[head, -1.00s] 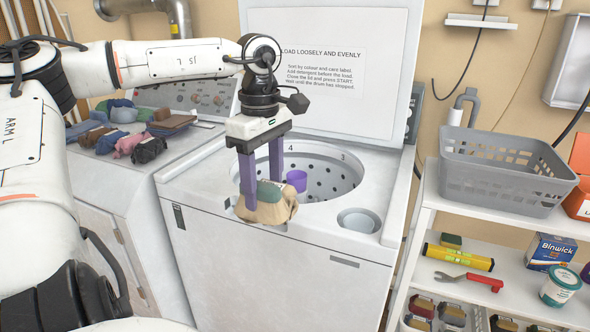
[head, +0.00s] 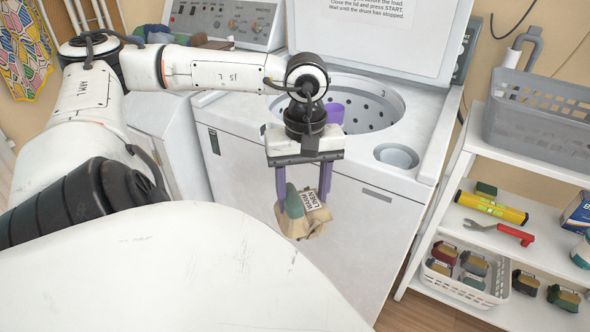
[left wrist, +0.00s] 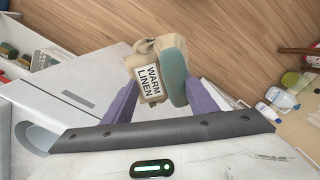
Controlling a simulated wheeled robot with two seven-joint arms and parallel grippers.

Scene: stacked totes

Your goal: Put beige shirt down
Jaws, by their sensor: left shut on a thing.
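The beige shirt (head: 312,222) is a folded bundle with a teal-green part and a white label reading WARM LINEN. My left gripper (head: 303,192) is shut on it, with a purple finger on each side. It hangs in front of the white washer (head: 365,240), below the level of its top. In the left wrist view the shirt (left wrist: 143,48) sits between the fingers (left wrist: 160,98) with wooden floor behind it. My right gripper is not in view.
At right, a white shelf (head: 540,245) carries a grey basket (head: 535,120), tools and a lower white basket (head: 460,288). Bottles (left wrist: 281,98) show at the wrist view's right.

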